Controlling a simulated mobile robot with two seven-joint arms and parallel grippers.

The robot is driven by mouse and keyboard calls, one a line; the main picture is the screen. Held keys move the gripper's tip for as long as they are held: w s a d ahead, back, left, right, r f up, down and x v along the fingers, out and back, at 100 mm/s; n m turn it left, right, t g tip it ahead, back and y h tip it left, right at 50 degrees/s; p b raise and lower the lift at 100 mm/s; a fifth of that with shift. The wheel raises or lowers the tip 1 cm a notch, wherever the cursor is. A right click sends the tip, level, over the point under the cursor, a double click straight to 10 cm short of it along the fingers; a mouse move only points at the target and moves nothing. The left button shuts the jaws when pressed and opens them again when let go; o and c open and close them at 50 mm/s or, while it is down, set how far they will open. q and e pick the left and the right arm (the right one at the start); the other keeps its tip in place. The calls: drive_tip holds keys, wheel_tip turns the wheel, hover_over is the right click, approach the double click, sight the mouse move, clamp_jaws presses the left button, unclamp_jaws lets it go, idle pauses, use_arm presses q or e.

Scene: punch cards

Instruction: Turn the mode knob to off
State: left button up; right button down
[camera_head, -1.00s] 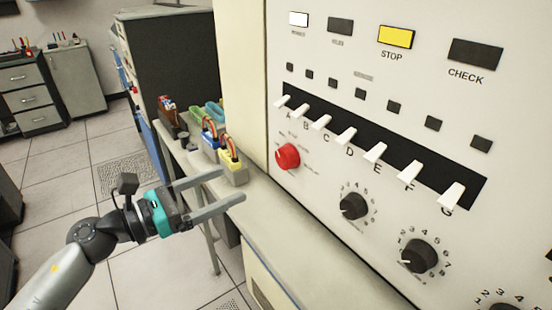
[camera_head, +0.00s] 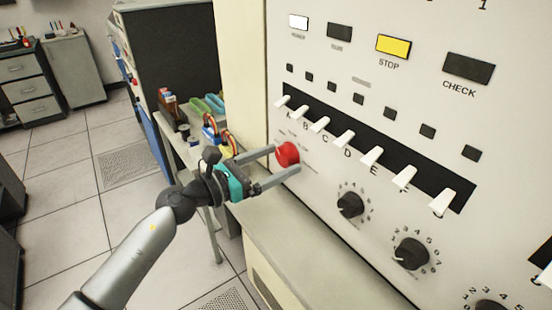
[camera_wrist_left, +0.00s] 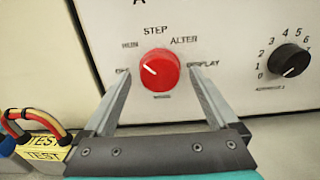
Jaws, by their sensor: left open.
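The red mode knob (camera_head: 287,154) is on the upright cream panel, left of the black dials. It shows face on in the left wrist view (camera_wrist_left: 160,72), with its white pointer line slanting to the upper left, toward the RUN side. The labels STEP, ALTER and DISPLAY read around it; the label at its left is partly hidden by a finger. My left gripper (camera_head: 280,166) is open, its fingertips on either side of the knob. In the left wrist view the fingers (camera_wrist_left: 160,82) flank the knob with gaps; whether they touch the panel cannot be told.
A row of white lever switches (camera_head: 343,138) juts out above and right of the knob. Black dials (camera_head: 350,204) sit to the lower right. A ledge (camera_head: 290,240) runs below the panel. Yellow TEST blocks with cables (camera_wrist_left: 42,150) stand at the left.

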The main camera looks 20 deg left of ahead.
use_arm(q)
drive_tip(key=c, duration=1.3)
